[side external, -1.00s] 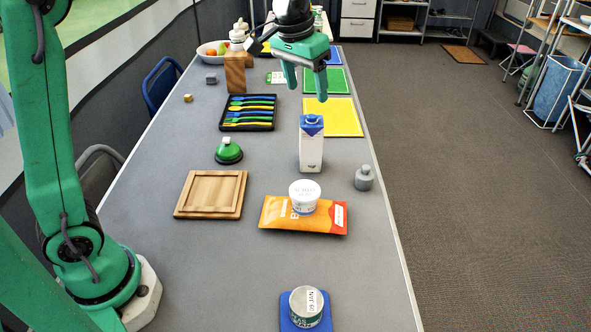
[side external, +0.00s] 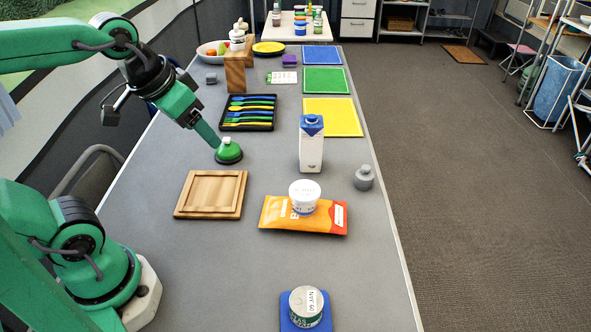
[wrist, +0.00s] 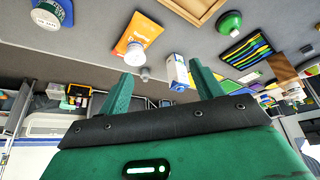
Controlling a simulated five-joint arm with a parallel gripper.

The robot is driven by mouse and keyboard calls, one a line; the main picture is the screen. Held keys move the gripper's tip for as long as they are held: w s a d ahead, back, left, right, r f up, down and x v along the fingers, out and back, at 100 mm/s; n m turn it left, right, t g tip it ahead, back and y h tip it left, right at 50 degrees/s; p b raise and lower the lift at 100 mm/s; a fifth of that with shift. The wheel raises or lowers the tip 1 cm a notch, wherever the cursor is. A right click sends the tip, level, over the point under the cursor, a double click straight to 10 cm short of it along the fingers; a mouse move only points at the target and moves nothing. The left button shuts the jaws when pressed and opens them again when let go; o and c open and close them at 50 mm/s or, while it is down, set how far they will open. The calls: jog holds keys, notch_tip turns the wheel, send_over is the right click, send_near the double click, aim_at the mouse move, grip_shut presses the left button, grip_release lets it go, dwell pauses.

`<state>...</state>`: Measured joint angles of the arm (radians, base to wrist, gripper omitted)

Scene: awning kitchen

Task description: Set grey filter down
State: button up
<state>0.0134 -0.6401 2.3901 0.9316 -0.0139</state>
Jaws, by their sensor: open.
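No thing here is clearly a filter. A grey knobbed piece (side external: 364,178) stands upright near the table's right edge, and a small grey block (side external: 211,77) lies at the back left. I cannot tell whether either is the grey filter. My gripper (side external: 214,141) is at the left of the table, its visible finger overlapping the edge of the green dome (side external: 231,152) in the side view; contact is unclear. In the wrist view my gripper (wrist: 160,88) has its two fingers apart with nothing held between them. The green dome (wrist: 230,22) shows away from the fingers there.
A milk carton (side external: 311,150), a white cup (side external: 304,196) on an orange packet (side external: 275,216), a wooden board (side external: 211,193) and a cutlery tray (side external: 248,126) stand around. Yellow (side external: 340,118), green (side external: 325,80) and blue (side external: 321,56) mats lie right.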

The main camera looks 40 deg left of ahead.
jog(key=shift+s+a+f, duration=0.15)
jog(key=shift+s+f, duration=0.8)
jog(key=shift+s, duration=0.3)
dwell(0.3)
